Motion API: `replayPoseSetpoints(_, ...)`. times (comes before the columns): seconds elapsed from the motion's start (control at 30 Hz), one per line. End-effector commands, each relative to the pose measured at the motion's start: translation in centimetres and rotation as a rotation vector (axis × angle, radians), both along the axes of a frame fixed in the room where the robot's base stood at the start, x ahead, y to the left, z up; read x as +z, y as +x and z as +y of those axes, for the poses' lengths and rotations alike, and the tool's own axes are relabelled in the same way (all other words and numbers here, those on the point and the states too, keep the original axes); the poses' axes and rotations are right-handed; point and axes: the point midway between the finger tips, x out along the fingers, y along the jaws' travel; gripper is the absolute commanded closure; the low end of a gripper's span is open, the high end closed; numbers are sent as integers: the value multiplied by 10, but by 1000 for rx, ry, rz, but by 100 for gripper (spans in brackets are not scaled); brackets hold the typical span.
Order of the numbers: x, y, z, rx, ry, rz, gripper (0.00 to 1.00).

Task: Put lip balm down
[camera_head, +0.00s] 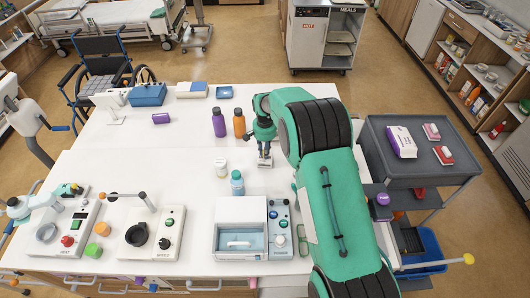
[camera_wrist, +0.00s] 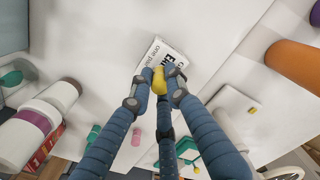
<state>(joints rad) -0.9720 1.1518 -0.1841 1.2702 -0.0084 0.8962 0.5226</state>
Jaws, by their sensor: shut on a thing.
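My gripper (camera_head: 265,158) hangs low over the white table, right of the bottles in the head view. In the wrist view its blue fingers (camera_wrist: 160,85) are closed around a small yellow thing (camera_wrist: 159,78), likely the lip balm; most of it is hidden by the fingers. A white packet with black print (camera_wrist: 163,54) lies just beyond the fingertips in that view. I cannot tell whether the yellow thing touches it or the table. In the head view the held thing is too small to make out.
A purple bottle (camera_head: 219,124) and an orange bottle (camera_head: 239,124) stand left of my gripper. A white jar (camera_head: 221,169) and a blue bottle (camera_head: 237,184) stand nearer. A white drawer unit (camera_head: 240,211) is at the front. The table's left middle (camera_head: 145,155) is clear.

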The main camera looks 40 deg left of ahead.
Motion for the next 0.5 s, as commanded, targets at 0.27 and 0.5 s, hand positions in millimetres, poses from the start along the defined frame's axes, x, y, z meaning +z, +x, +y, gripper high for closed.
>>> replayPoseSetpoints(0.27, -3, 0, 0, 0, 0, 0, 98)
replayPoseSetpoints(0.5, -6, 0, 0, 0, 0, 0, 82)
